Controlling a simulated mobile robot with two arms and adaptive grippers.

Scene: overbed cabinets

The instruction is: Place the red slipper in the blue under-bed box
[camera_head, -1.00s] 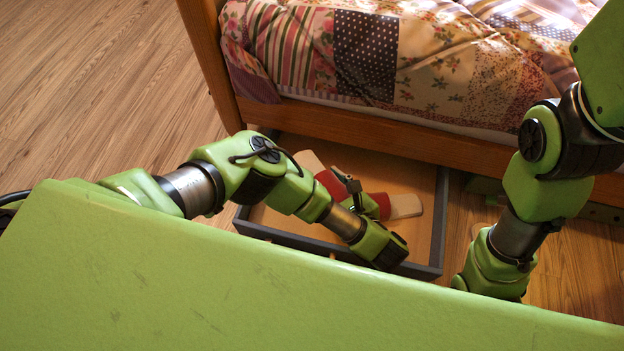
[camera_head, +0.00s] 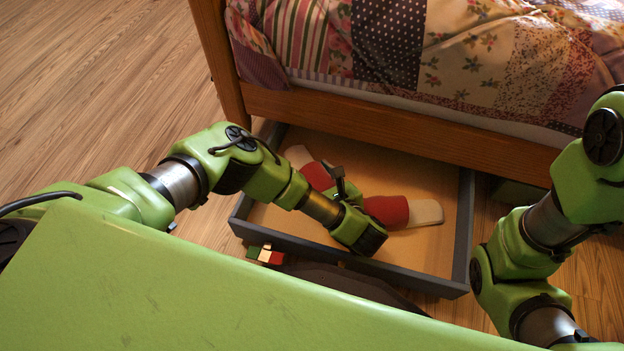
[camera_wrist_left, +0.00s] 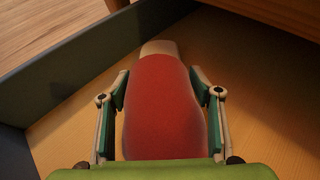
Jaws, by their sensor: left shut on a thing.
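The blue-grey under-bed box (camera_head: 458,240) is pulled out from under the bed and has a tan bottom. Red material with pale ends, the red slipper (camera_head: 388,211), lies inside its outline on both sides of my left gripper (camera_head: 341,184). The arm hides the middle, so I cannot tell whether this is one piece or two. In the left wrist view, the red slipper (camera_wrist_left: 160,115) with its pale far end is between the two fingers of my left gripper (camera_wrist_left: 160,88), shut on it. Whether it touches the box bottom is unclear. My right gripper is out of view.
The wooden bed rail (camera_head: 400,128) and patchwork quilt (camera_head: 480,60) overhang the box's back. Small red, green and pale blocks (camera_head: 266,255) lie beside its front left corner. Wooden floor (camera_head: 110,90) is clear at left.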

